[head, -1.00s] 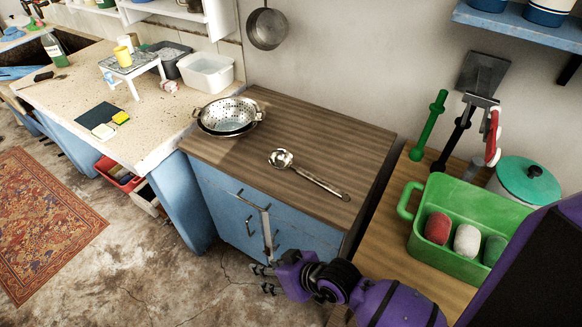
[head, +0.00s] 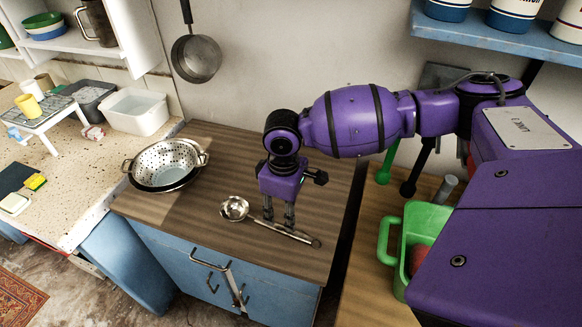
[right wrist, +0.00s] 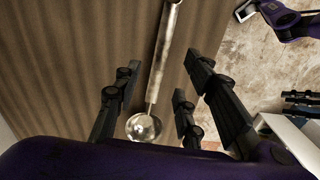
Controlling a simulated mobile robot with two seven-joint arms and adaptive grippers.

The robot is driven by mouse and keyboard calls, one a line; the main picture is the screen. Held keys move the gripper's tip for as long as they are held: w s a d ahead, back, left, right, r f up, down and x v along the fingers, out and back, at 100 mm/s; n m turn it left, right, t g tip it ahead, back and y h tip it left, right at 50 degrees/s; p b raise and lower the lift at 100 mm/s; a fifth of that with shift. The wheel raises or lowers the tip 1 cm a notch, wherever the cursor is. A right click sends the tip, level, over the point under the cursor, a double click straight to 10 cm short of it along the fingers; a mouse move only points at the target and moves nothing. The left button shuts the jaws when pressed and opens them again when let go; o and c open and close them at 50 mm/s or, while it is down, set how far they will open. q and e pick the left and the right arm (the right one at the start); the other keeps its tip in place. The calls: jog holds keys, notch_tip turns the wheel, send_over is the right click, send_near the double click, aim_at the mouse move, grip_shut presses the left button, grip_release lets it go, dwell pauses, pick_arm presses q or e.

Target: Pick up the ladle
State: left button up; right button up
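The metal ladle (head: 235,208) lies on the brown wooden worktop (head: 210,255), its bowl to the left and its handle running toward the front right. My right gripper (head: 279,217) points down over the handle. In the right wrist view, its dark fingers (right wrist: 165,82) are open, with the ladle's handle (right wrist: 163,60) showing between them and not gripped. The ladle's bowl (right wrist: 143,127) shows low in that view. I cannot tell how far above the handle the fingertips are. A purple arm part of mine shows at the top right of the right wrist view; my left gripper's state is unclear.
A perforated colander (head: 168,160) stands on the worktop left of the ladle. A green caddy (head: 426,222) stands on the counter at right, partly hidden by my arm. A saucepan (head: 195,58) hangs on the wall behind. The worktop around the ladle is clear.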

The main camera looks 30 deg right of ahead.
aim_at(282, 228)
jog(key=shift+w+d+r, duration=0.1)
jog(key=shift+w+r, duration=0.05)
jog(key=shift+w, duration=0.25)
jog(key=f, duration=0.3)
jog(key=shift+s, duration=0.35)
jog(key=f, duration=0.2)
jog(key=a+f, duration=0.1)
jog(key=f, duration=0.1)
jog(key=shift+w+f, duration=0.1)
jog(key=shift+w, duration=0.15)
jog(key=shift+d, duration=0.1)
jog(key=c, duration=0.9)
pick_arm(q)
jog(key=shift+s+a+f, duration=0.1)
jog(key=shift+s+f, duration=0.25)
jog(key=shift+s, duration=0.2)
jog(key=shift+s+f, duration=0.35)
jog(key=shift+s, duration=0.2)
pick_arm(e)
grip_shut()
